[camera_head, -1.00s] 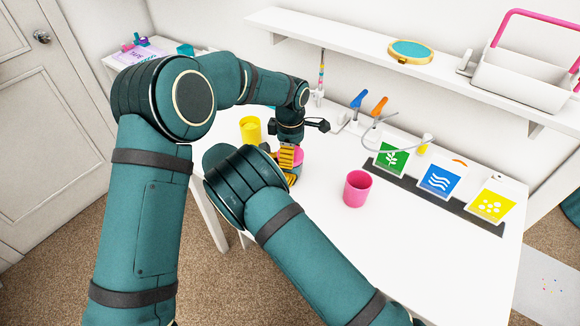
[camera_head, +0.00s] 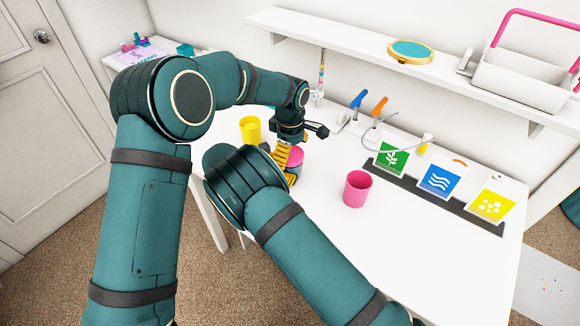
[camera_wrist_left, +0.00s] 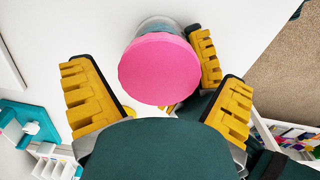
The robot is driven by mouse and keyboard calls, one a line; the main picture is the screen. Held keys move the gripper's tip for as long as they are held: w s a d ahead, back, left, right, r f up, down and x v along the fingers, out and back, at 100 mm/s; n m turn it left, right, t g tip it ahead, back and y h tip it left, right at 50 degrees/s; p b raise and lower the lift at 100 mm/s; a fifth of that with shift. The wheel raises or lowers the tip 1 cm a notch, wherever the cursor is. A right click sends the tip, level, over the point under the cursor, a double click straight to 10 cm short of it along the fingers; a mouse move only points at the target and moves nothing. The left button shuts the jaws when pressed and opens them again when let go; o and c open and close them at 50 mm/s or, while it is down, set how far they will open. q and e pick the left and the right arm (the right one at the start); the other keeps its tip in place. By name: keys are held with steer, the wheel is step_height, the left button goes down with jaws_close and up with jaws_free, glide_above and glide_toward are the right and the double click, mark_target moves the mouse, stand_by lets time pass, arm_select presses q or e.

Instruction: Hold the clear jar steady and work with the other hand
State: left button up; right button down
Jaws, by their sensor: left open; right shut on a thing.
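The clear jar (camera_wrist_left: 150,24) stands on the white table with its pink lid (camera_wrist_left: 163,69) on top. In the head view the pink lid (camera_head: 295,156) shows just below my left gripper (camera_head: 284,155). In the left wrist view my left gripper (camera_wrist_left: 157,80) is open, with one yellow finger on each side of the lid. I cannot tell whether the fingers touch it. My right gripper (camera_wrist_left: 190,82) is shut on the jar from the side, with a yellow finger beside it. In the head view my right arm hides most of that grip.
A pink cup (camera_head: 357,189) and a yellow cup (camera_head: 250,130) stand on the table (camera_head: 420,265). Green (camera_head: 392,158), blue (camera_head: 440,180) and yellow (camera_head: 491,205) cards stand along a dark strip. A shelf (camera_head: 350,42) runs above. The front right of the table is clear.

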arm_select(q)
steer(key=shift+r, duration=0.1)
steer(key=shift+r, duration=2.2)
steer(key=shift+o, duration=0.2)
steer(key=shift+r, duration=0.1)
step_height(320, 180, up, 3)
steer(key=n, duration=0.3)
steer(key=shift+r, duration=0.15)
steer(key=shift+f, duration=4.05)
